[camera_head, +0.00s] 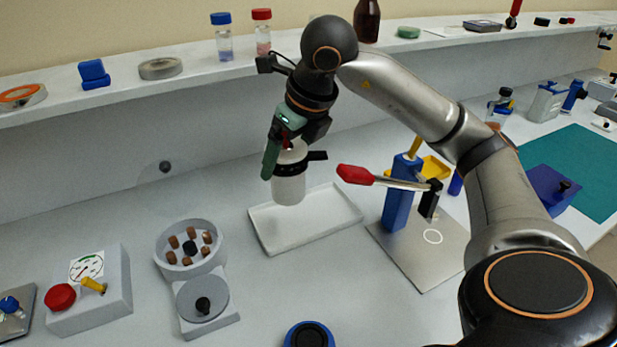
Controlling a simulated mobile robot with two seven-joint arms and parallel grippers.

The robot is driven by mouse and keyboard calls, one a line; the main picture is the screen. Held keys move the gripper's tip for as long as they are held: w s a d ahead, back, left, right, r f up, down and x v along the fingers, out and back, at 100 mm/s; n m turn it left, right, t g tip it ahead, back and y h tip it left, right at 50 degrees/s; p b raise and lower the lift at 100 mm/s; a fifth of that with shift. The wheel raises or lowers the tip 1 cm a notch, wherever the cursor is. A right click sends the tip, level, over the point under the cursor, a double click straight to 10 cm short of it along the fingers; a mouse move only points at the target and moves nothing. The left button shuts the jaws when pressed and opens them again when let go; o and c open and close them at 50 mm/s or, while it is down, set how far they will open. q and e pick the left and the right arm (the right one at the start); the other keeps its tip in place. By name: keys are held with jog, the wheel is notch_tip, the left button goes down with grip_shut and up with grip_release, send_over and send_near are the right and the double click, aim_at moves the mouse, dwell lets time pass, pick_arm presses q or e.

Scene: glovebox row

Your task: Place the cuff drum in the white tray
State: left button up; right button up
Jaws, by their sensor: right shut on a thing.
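The cuff drum (289,188) is a white cylinder with a black band around its upper part. It hangs upright in my right gripper (287,155), which is shut on it. A green finger shows on the drum's left side; the grip on the far side is partly hidden. The white tray (335,226) is a shallow rectangle on the bench, and it looks empty. The drum overlaps the tray's back left part in the picture and seems to be above it; the exact gap cannot be told. My left gripper is not in view.
A blue press with a red-handled lever (357,175) stands right of the tray. A round holder with brown pieces (190,263) and a gauge box (100,290) stand to the left. A raised shelf (190,90) with vials runs behind.

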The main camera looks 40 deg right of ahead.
aim_at(302, 171)
notch_tip(302, 171, down, 10)
jog(key=shift+r+b, duration=0.1)
jog(key=shift+b, duration=0.75)
jog(key=shift+f, duration=0.2)
jog(key=o, duration=1.2)
jog(key=shift+r, duration=0.3)
jog(key=p+v, duration=0.1)
jog(key=v, duration=1)
jog(key=shift+s+r+p, duration=0.15)
jog(key=shift+r+p, duration=0.2)
jog(key=shift+p, duration=0.05)
